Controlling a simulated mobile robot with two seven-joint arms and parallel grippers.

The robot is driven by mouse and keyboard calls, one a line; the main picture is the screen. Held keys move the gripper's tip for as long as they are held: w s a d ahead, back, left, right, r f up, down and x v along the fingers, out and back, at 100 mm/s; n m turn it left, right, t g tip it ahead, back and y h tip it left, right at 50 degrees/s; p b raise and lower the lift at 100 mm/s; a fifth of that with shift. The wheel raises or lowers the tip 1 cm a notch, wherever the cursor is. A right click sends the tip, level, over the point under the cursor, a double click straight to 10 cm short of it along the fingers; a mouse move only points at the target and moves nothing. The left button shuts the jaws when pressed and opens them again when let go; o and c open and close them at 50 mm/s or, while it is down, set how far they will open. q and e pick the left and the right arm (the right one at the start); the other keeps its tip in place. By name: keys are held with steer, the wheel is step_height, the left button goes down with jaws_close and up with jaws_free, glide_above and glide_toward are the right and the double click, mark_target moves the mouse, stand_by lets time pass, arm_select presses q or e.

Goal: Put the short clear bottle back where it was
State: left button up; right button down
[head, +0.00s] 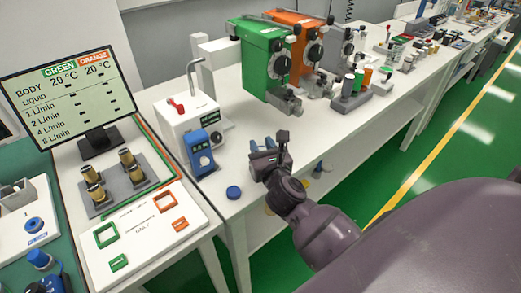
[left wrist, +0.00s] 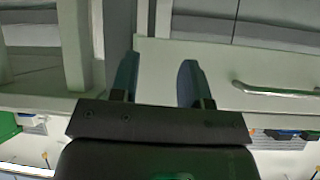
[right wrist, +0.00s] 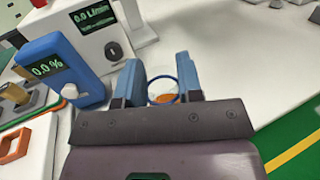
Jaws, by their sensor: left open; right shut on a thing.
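My right gripper (head: 266,158) is over the bench, to the right of the blue handheld meter. In the right wrist view, its blue fingers (right wrist: 161,82) are shut on a short clear bottle (right wrist: 162,91), seen from above as a round blue-edged rim with orange inside. In the head view the gripper hides most or all of the bottle. A round blue cap (head: 233,192) lies on the bench to the left of the gripper. My left gripper (left wrist: 158,80) is open and empty in the left wrist view, facing a pale cabinet front with a metal handle.
A white flow unit (head: 180,115) and a blue meter (head: 200,150) stand left of the right gripper. Green (head: 262,60) and orange (head: 300,40) vaporizers stand behind it. A panel with brass fittings (head: 122,178) is at left. Bare bench surrounds the cap.

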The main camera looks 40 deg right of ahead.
steer(key=shift+f, duration=0.4)
steer(key=c, duration=0.8)
jaws_free()
